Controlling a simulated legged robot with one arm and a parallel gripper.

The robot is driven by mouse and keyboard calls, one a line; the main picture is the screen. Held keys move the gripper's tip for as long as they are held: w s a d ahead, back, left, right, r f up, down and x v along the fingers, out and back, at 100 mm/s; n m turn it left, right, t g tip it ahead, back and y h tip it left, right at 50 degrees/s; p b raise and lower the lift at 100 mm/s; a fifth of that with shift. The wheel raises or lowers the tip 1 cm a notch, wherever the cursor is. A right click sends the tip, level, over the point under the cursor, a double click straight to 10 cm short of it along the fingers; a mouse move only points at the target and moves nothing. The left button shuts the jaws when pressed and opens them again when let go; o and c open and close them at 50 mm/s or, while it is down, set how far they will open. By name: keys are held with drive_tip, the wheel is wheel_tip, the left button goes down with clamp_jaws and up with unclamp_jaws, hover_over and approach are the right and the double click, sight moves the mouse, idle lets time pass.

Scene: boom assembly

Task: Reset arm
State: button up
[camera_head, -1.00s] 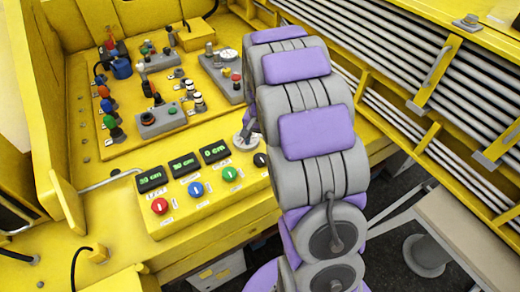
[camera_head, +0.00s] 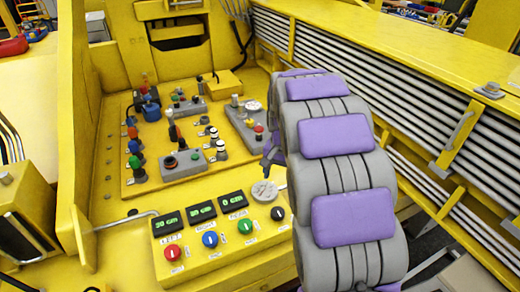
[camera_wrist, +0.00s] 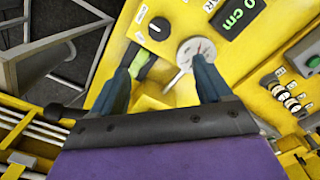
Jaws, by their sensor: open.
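My gripper (camera_wrist: 162,72) is open in the wrist view, with its two dark blue fingers apart. A round dial gauge (camera_wrist: 197,50) with a metal stem shows just beyond and between the fingers, and I see nothing held. Whether the right finger touches the gauge cannot be told. In the head view my grey and purple arm reaches over the yellow console (camera_head: 122,262), and it hides most of the gripper. The gauge (camera_head: 264,191) also shows there, beside the arm on the console.
Several green-lit displays (camera_head: 168,222) with coloured knobs (camera_head: 172,252) sit at the console's front. Behind them is a panel of buttons and levers (camera_head: 184,163). A yellow rail with grey pipes (camera_head: 420,120) runs along the right. A yellow wall (camera_head: 75,130) stands left.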

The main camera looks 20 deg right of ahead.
drive_tip(key=s+a+n+b, duration=0.1)
drive_tip(key=s+a+n, duration=0.2)
drive_tip(key=s, duration=0.8)
drive_tip(key=s+a+n+g+b, duration=0.1)
drive_tip(key=s+a+n, duration=0.2)
drive_tip(key=s+a, duration=0.3)
drive_tip(key=s+a+n+b, duration=0.1)
drive_tip(key=s+a, duration=0.4)
drive_tip(key=s, duration=1)
drive_tip(key=shift+s+f+n+g+b, duration=0.3)
drive_tip(key=shift+n+g+b, duration=0.1)
drive_tip(key=shift+n, duration=0.5)
drive_tip(key=shift+a, duration=0.1)
